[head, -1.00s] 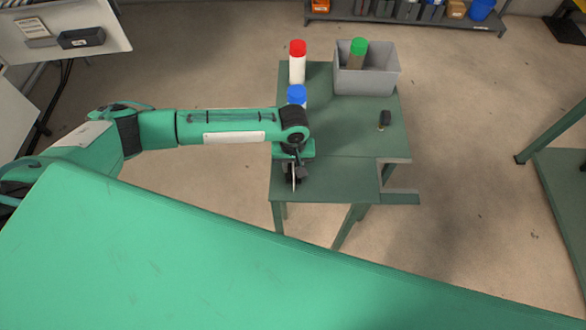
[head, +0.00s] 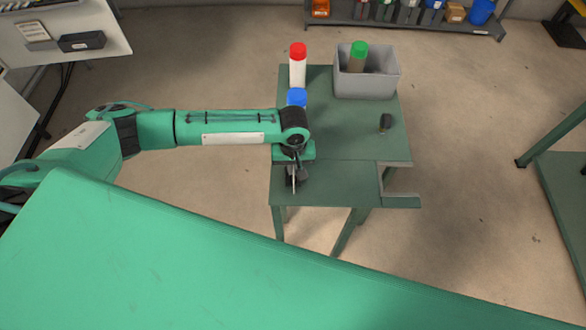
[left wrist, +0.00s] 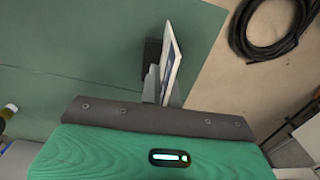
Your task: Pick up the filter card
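The filter card (left wrist: 172,58) is a thin white card with a blue patch, standing on edge at my left gripper in the left wrist view. In the head view it is a thin pale upright edge (head: 294,181) over the front part of the green table. My left gripper (head: 297,172) points down there, its fingers close together on the card. In the left wrist view the grey fingers (left wrist: 156,84) meet the card's lower part; the far finger is mostly hidden. Whether the card's bottom touches the table is unclear. My right gripper is out of view.
A black hose coil (left wrist: 263,35) lies on the floor.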

